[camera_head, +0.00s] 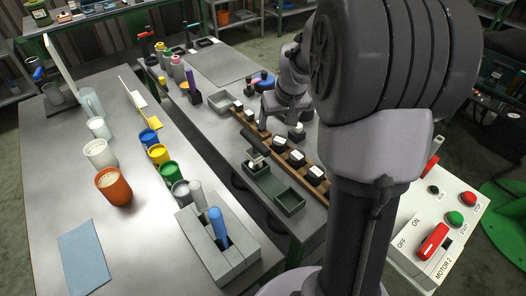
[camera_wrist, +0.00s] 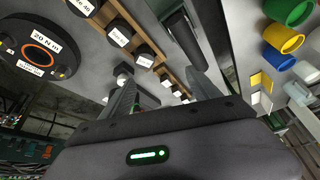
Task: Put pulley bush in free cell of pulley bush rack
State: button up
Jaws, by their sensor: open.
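My gripper (camera_wrist: 165,95) is open, its two fingers spread apart with nothing clearly held between them. In the head view it (camera_head: 288,104) hangs over the middle table. A small dark piece with a white top (camera_head: 297,132) stands on the table beside the wooden strip; a similar piece shows left of the fingers in the wrist view (camera_wrist: 123,71). A grey-green tray (camera_head: 270,186) lies nearer.
A wooden strip (camera_head: 265,138) carries several labelled black containers (camera_head: 297,159). A dark roller (camera_wrist: 186,40) lies beside it. The left table holds coloured cups (camera_head: 158,154) and a grey block (camera_head: 218,250). A control box (camera_head: 436,220) stands at the right. My upper arm hides much of the right side.

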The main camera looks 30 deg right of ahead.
jog(key=s+a+r+y, duration=0.1)
jog(key=s+a+r, duration=0.2)
jog(key=s+a, duration=0.3)
jog(key=s+a+r+t, duration=0.1)
jog(key=s+a+r, duration=0.3)
jog(key=a, duration=0.3)
jog(key=s+a+r+y, duration=0.1)
jog(key=s+a+r, duration=0.2)
jog(key=s+a, duration=0.3)
jog(key=s+a+f+m, duration=0.1)
jog(key=s+a, duration=0.5)
jog(key=s, duration=0.2)
jog(key=shift+a+y, duration=0.15)
jog(key=shift+y, duration=0.25)
jog(key=shift+s, duration=0.1)
